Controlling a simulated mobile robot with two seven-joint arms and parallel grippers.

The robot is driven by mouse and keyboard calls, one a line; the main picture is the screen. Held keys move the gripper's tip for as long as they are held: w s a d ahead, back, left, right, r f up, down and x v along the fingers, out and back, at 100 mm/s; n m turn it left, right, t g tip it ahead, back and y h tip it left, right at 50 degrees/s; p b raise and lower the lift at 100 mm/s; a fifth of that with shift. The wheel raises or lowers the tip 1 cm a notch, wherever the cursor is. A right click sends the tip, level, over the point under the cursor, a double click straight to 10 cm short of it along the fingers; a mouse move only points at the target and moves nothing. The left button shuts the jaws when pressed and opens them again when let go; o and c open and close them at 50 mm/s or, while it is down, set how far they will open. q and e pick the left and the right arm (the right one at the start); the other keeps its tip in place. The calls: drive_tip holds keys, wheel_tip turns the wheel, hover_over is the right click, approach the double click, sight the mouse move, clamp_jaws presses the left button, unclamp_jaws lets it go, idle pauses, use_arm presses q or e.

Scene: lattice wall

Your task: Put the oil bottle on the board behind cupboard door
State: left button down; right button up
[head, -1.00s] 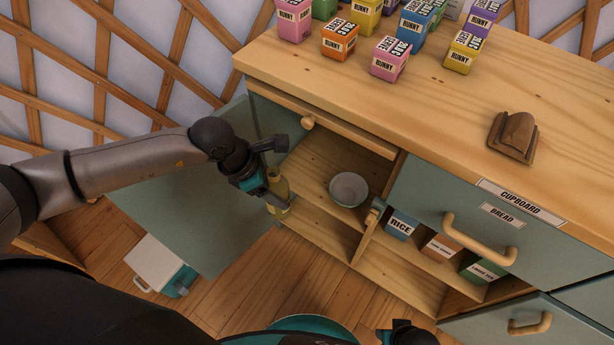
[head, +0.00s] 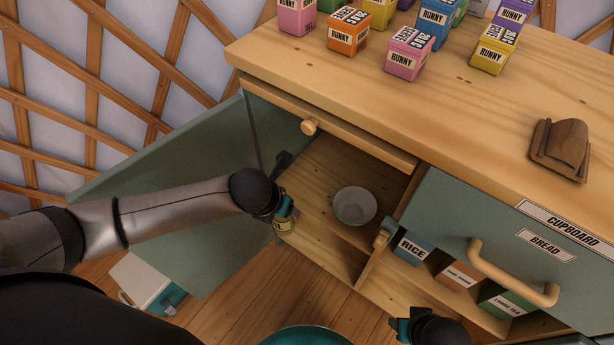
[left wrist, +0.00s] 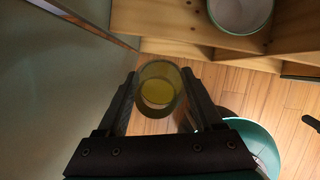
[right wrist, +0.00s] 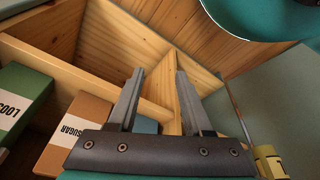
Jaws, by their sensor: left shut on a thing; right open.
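The oil bottle (head: 283,226) is yellowish glass; my left gripper (head: 284,208) is shut on it. It stays upright at the front left edge of the cupboard's board, beside the open door; contact with the board cannot be told. The left wrist view shows the bottle (left wrist: 158,88) from above, between the two fingers. The board (head: 318,238) is bare pale wood with a bowl (head: 354,206) on it. The green cupboard door (head: 190,165) stands open at left. My right gripper (head: 398,328) is low at the front; its fingers (right wrist: 155,80) are apart and empty.
A rice box (head: 410,248), a sugar box (right wrist: 75,130) and a loose tea box (head: 505,300) fill the right compartment. A drawer handle (head: 510,275) sticks out above them. A white and teal box (head: 150,282) is on the floor. Board space left of the bowl is free.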

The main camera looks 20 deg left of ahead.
use_arm(q)
drive_tip(key=w+d+f+b, duration=0.1)
drive_tip(key=w+b, duration=0.2)
drive_tip(key=w, duration=0.4)
drive_tip(key=w+f+b, duration=0.2)
drive_tip(key=w+b, duration=0.2)
drive_tip(key=w, duration=0.3)
drive_tip(key=shift+d+f, duration=0.25)
drive_tip(key=shift+d, duration=0.1)
use_arm(e)
drive_tip(key=w+a+r+t+y, duration=0.1)
drive_tip(key=w+a+r+t, duration=0.1)
drive_tip(key=r, duration=0.3)
drive_tip(key=w+a+r+t+y, duration=0.1)
drive_tip(key=w+a+r+t, duration=0.1)
drive_tip(key=r, duration=0.3)
drive_tip(key=shift+w+r+t, duration=0.35)
drive_tip(key=shift+w+t, duration=0.15)
drive_tip(key=shift+w, duration=0.3)
use_arm(q)
drive_tip(key=shift+f, duration=0.1)
drive_tip(key=shift+c, duration=0.2)
unclamp_jaws()
drive_tip(key=shift+s, duration=0.1)
use_arm(e)
drive_tip(key=shift+w+a, duration=0.15)
